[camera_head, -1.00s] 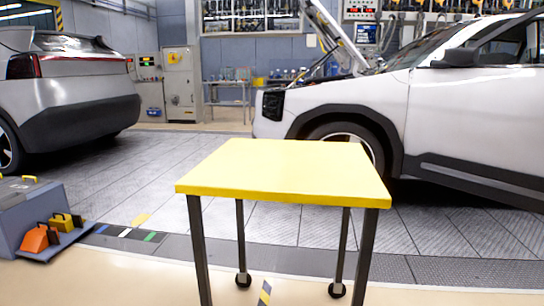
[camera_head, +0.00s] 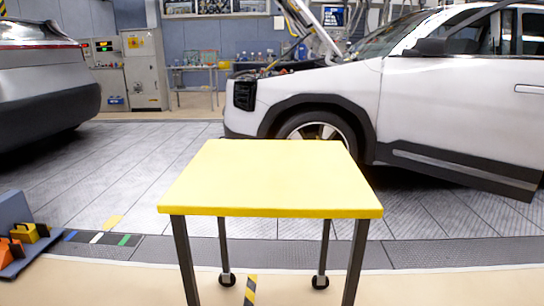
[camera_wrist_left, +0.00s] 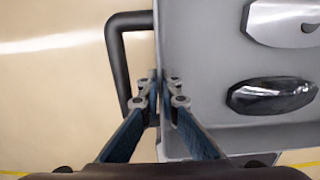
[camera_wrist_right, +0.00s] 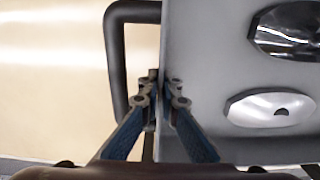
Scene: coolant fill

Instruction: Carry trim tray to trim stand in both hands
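The trim stand, a yellow-topped table (camera_head: 270,180) on dark legs, stands straight ahead in the head view with a bare top. The trim tray is outside the head view. It is grey with a black bar handle at each side, and its left part shows in the left wrist view (camera_wrist_left: 205,60) and its right part in the right wrist view (camera_wrist_right: 195,60). Shiny trim pieces lie in it. My left gripper (camera_wrist_left: 160,90) and right gripper (camera_wrist_right: 160,90) are each closed at the tray's edge beside a handle, one finger on either side. The exact contact is partly hidden.
A white car (camera_head: 310,100) with its hood up stands behind the stand, and a grey car (camera_head: 45,80) is at the left. A grey box with orange and yellow items (camera_head: 22,235) sits at the lower left. The floor before the stand is clear.

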